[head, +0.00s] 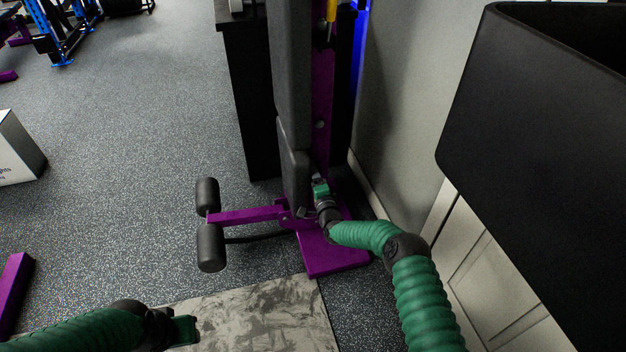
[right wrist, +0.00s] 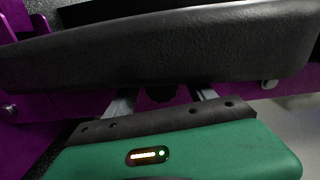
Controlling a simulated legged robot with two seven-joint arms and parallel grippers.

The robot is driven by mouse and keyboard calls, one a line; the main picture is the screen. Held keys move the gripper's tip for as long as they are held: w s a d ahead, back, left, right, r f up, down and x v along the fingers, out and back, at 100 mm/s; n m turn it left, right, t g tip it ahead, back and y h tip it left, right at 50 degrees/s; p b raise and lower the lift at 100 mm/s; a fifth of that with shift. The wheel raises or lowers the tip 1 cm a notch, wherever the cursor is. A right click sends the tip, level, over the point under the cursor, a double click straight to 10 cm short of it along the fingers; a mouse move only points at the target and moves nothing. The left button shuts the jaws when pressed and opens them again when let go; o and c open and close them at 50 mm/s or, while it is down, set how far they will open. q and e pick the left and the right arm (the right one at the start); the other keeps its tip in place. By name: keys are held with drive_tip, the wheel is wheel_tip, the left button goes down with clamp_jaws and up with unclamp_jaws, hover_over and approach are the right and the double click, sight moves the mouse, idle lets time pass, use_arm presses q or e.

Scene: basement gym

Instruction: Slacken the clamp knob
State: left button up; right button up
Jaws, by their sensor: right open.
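In the right wrist view, a small dark knob (right wrist: 162,93) shows just under the edge of a black pad (right wrist: 170,48); it looks like the clamp knob, and most of it is hidden. My right gripper (right wrist: 160,98) is open, with one grey finger on each side of the knob. I cannot tell whether the fingers touch it. In the head view, my right gripper (head: 319,184) is beside the purple gym machine (head: 322,255), close to its upright pad (head: 294,175), and the knob is hidden. My left gripper (head: 185,330) is low at the left, away from the machine; its fingers cannot be made out.
Black foam rollers (head: 210,247) on a purple arm stick out left of the machine. A wall (head: 405,120) and a large black panel (head: 540,150) stand close on the right. A grey mat (head: 265,315) lies in front. The speckled floor (head: 140,130) at left is mostly free.

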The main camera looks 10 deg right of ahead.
drive_tip(key=shift+d, duration=0.25)
drive_tip(key=shift+d+f, duration=0.1)
drive_tip(key=shift+c, duration=1.3)
drive_tip(key=shift+a, duration=0.2)
drive_tip(key=c, duration=1.1)
drive_tip(key=m+b, duration=0.2)
drive_tip(key=m, duration=0.1)
drive_tip(key=shift+s, duration=0.1)
drive_tip(key=o, duration=1.3)
use_arm(q)
drive_tip(key=shift+d+f, duration=0.2)
drive_tip(key=shift+f, duration=0.75)
use_arm(e)
drive_tip(key=shift+o, duration=0.3)
